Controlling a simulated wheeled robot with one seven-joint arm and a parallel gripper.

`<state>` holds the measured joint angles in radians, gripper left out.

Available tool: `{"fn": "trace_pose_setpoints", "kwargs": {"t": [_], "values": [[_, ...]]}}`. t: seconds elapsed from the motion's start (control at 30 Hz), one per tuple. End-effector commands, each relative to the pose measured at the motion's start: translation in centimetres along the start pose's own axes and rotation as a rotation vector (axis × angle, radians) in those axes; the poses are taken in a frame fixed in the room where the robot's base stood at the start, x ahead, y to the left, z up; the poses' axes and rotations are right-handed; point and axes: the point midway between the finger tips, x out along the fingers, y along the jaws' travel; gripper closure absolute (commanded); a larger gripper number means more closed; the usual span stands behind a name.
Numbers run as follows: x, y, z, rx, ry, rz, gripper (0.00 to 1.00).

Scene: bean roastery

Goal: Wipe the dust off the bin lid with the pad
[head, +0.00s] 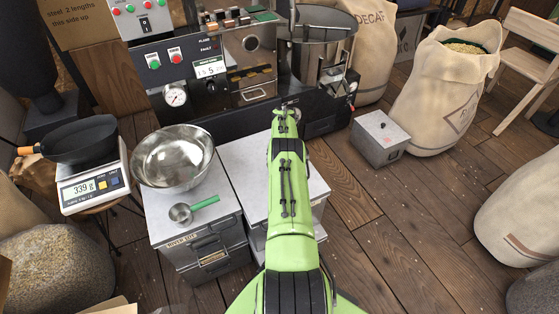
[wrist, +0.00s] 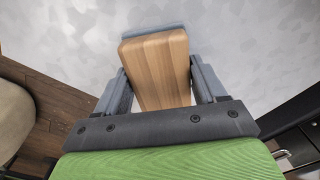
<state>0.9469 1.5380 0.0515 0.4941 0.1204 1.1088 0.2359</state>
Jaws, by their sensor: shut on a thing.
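In the wrist view my gripper (wrist: 159,74) is shut on the pad (wrist: 155,62), a wooden block with a grey strip along its far edge. One finger is on each side of the wood. Beyond it is the pale grey bin lid (wrist: 260,50), mottled with lighter and darker patches; I cannot tell which of these are dust. I cannot tell if the pad touches the lid. In the head view my green arm crosses the middle bin's lid (head: 244,168) and covers much of it; the gripper and pad are hidden there.
A neighbouring bin to the left carries a steel bowl (head: 174,156) and a green-handled scoop (head: 194,208). A scale (head: 92,188) with a black pan stands farther left. The roaster (head: 232,65) rises behind. A small grey box (head: 380,139) sits on the floor to the right.

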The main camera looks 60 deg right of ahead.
Motion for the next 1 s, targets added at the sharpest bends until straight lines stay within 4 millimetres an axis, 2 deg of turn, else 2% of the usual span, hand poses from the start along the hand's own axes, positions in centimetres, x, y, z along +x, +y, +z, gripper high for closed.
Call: {"fn": "trace_pose_setpoints", "kwargs": {"t": [0.27,0.73,1.0], "values": [[-0.6,-0.1,0.0,0.0,0.002,-0.001,0.54],[-6.0,-0.1,0.0,0.0,0.003,-0.001,0.54],[-6.1,-0.1,0.0,0.0,0.002,-0.001,0.54]]}}
